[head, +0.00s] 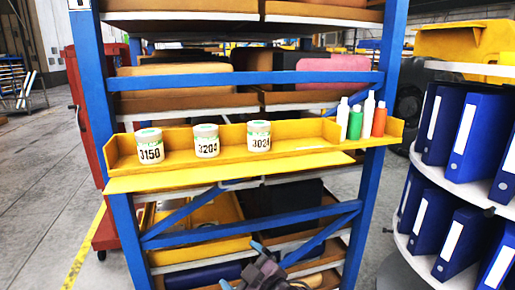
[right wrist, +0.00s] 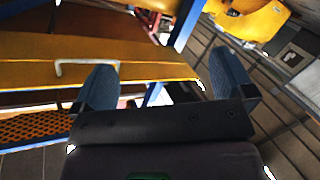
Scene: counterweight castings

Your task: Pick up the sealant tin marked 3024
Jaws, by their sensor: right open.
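The sealant tin marked 3024 (head: 259,136) stands upright on a yellow shelf (head: 205,174), the rightmost of three similar white tins with green lids. The tin marked 3204 (head: 206,141) stands to its left, and the tin marked 3150 (head: 149,146) is farthest left. My right gripper (head: 262,249) is below the shelf, apart from the tins. In the right wrist view its two blue-grey fingers (right wrist: 168,82) are wide apart with nothing between them. No tin shows in that view. My left gripper is not in view.
White bottles (head: 343,117), a green bottle (head: 355,122) and a red bottle (head: 379,119) stand at the shelf's right end. Blue rack posts (head: 93,90) and braces frame the shelf. Round white shelves with blue binders (head: 478,135) stand at right.

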